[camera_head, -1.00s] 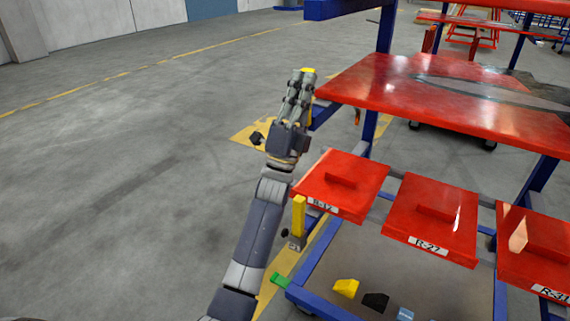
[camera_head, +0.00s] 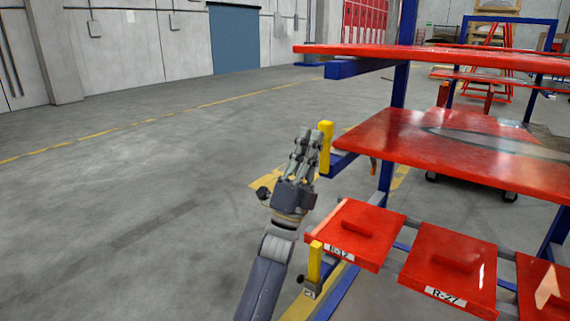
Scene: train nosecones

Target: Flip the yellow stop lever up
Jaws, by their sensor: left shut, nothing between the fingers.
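A yellow stop lever (camera_head: 325,148) stands upright at the left end of the blue rack's middle red shelf (camera_head: 440,140). A second yellow lever (camera_head: 315,262) stands upright lower down, at the left end of the row of red bins. My left gripper (camera_head: 306,143) is shut and empty, fingers pointing up. Its fingertips are just left of the upper lever and overlap its edge in the picture; I cannot tell whether they touch it. My right gripper is not in view.
Red bins R-12 (camera_head: 355,234) and R-27 (camera_head: 449,265) sit right of my left forearm. A top red shelf (camera_head: 430,55) overhangs at the upper right. Open grey floor (camera_head: 130,200) lies to the left.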

